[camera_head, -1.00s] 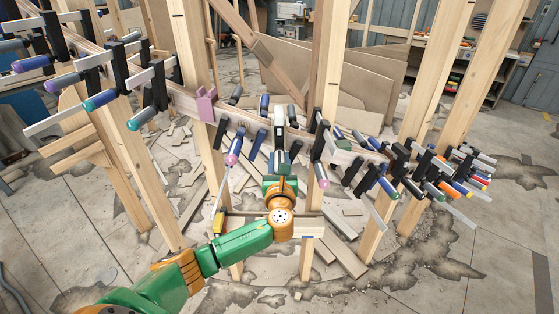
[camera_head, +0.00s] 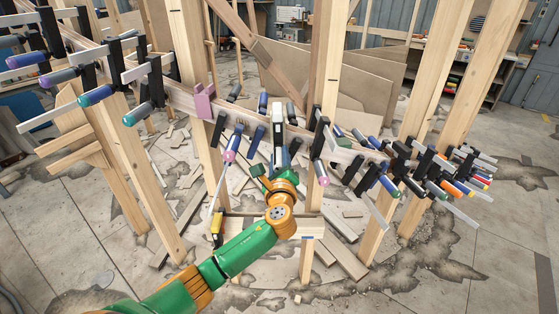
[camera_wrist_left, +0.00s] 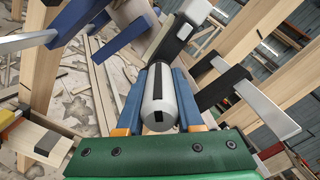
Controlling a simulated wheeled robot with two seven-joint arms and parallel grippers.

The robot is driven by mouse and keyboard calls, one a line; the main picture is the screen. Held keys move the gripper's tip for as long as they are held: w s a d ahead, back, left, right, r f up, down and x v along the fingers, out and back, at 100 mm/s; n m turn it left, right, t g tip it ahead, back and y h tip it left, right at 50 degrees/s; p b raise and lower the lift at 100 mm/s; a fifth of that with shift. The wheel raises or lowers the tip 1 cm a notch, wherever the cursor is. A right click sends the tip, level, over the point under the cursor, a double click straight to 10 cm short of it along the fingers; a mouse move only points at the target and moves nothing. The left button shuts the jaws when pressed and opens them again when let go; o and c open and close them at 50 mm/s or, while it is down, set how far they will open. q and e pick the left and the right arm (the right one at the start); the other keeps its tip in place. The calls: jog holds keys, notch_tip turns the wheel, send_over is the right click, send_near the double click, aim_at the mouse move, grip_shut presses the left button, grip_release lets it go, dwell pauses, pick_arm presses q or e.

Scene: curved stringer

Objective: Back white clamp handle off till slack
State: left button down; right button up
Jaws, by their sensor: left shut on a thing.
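The clamp with the white handle hangs on the curved wooden stringer (camera_head: 240,117) in the middle of the head view. Its pale bar (camera_head: 277,117) stands up above my left gripper (camera_head: 278,165). In the left wrist view the white handle (camera_wrist_left: 156,88), with dark stripes, points towards the camera. The blue fingers of my left gripper (camera_wrist_left: 158,112) lie on both sides of it, shut on it. In the head view the handle is mostly hidden by the gripper and neighbouring clamps. My right gripper is not in view.
A pink block (camera_head: 204,102) sits on the stringer. Wooden posts (camera_head: 322,70) stand near. Scrap wood litters the floor.

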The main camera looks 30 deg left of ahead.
pick_arm(q)
jog(key=n+b, duration=0.2)
jog(key=n, duration=0.4)
jog(key=shift+f+n, duration=0.1)
jog(key=shift+n, duration=0.2)
jog(key=n+b, duration=0.3)
jog(key=n, duration=0.5)
jog(key=n+b, duration=0.1)
jog(key=n, duration=0.1)
jog(key=n+b, duration=0.1)
jog(key=n, duration=0.1)
jog(key=shift+r+n, duration=0.25)
jog(key=shift+n, duration=0.05)
jog(key=n+b, duration=0.1)
jog(key=n, duration=0.4)
jog(key=shift+s+a+r+n+b, duration=0.1)
jog(key=shift+r+n+b, duration=0.05)
jog(key=shift+n+b, duration=0.25)
jog(key=c, duration=0.5)
grip_release()
jog(key=shift+c, duration=0.2)
